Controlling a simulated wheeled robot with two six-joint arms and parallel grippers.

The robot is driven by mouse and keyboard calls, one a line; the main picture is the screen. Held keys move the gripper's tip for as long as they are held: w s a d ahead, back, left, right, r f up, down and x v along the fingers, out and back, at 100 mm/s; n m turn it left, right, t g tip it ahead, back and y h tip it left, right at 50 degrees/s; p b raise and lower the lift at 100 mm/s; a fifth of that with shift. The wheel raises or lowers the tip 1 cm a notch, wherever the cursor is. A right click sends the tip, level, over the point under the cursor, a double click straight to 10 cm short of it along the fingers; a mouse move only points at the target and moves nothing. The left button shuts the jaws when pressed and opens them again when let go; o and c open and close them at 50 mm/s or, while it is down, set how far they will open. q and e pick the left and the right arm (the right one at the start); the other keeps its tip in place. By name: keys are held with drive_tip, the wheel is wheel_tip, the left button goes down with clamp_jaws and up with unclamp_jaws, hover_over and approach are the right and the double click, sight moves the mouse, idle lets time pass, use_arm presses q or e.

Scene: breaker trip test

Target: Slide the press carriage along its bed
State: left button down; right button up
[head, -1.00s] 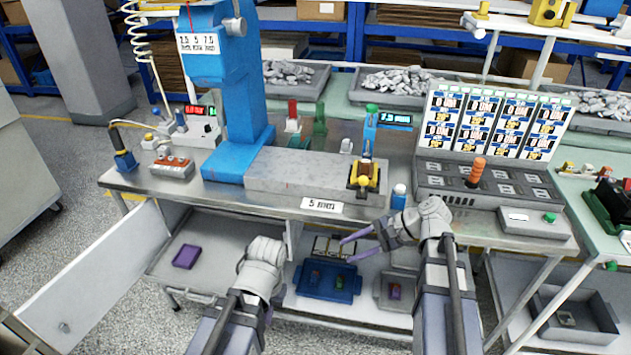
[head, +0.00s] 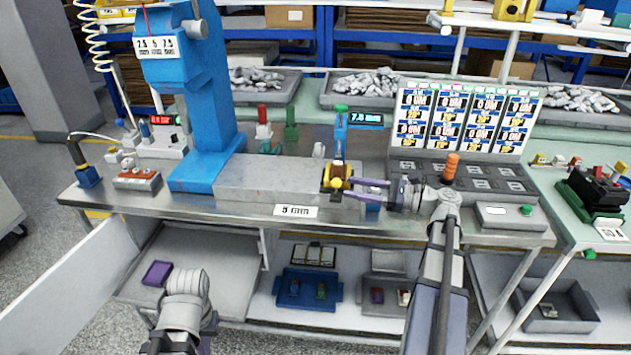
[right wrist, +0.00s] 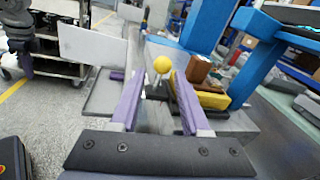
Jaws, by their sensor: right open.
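The yellow press carriage (head: 337,176) sits at the right end of its grey bed (head: 265,178), beside the blue post. My right gripper (head: 352,189) is open, its purple fingers reaching left to the carriage's front. In the right wrist view, the carriage's round yellow knob (right wrist: 162,64) stands between the open fingers (right wrist: 150,82), with a gap on both sides. The yellow carriage body (right wrist: 212,99) and a brown block on it show just beyond the right finger. My left gripper (head: 207,326) hangs low before the bench; its fingers are mostly hidden.
The blue press (head: 210,110) stands at the bed's left end. A 5 mm label (head: 296,211) is on the bench front edge. A small blue display (head: 366,121) is behind the carriage. A sloped panel with an orange handle (head: 451,166) stands close right of my right gripper.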

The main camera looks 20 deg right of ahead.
drive_tip(key=shift+w+a+r, duration=0.15)
drive_tip(key=shift+w+a, duration=0.05)
drive_tip(key=shift+w, duration=0.15)
drive_tip(key=x, duration=0.7)
drive_tip(key=shift+w+a, duration=0.25)
drive_tip(key=shift+w, duration=0.05)
drive_tip(key=shift+c, duration=0.3)
clamp_jaws()
idle(0.9)
